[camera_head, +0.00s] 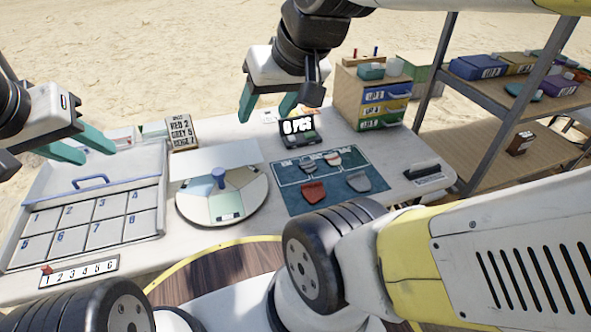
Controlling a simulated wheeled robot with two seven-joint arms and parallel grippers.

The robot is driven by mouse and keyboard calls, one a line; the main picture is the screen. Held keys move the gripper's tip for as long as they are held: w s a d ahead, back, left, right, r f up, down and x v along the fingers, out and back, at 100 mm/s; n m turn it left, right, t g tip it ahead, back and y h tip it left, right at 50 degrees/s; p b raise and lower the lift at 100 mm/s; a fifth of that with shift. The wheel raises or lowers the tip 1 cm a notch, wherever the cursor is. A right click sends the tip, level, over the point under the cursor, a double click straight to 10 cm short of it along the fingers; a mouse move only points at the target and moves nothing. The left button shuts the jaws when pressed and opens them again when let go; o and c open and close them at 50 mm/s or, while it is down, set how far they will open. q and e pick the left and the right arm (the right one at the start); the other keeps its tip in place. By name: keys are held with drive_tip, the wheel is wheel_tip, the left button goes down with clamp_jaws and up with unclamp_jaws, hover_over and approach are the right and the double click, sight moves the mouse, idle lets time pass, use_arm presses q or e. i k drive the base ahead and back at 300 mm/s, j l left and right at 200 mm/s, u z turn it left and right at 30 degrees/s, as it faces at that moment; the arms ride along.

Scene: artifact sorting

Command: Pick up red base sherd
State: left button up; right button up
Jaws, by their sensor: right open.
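A dark teal mat (338,203) lies right of centre on the white table and bears several sherds. A larger red sherd (313,193) lies on its front left part, and a smaller red sherd (306,170) lies behind it. A grey sherd (358,182) and a pale sherd (333,158) lie further right. I cannot tell by shape which red one is the base sherd. My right gripper (266,112) is open and empty above the table's back part, left of and behind the mat. My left gripper (97,155) is open and empty over the back of the numbered case.
A round turntable (222,206) with a blue knob stands left of the mat. The numbered case (150,222) fills the left. A small display (297,128) stands behind the mat, a drawer cabinet (358,100) at the back right. A black-handled tool (428,171) lies right.

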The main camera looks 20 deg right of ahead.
sight(313, 192)
drive_tip(key=j+z, duration=0.15)
drive_tip(key=z, duration=0.25)
drive_tip(key=j+z, duration=0.2)
drive_tip(key=z, duration=0.2)
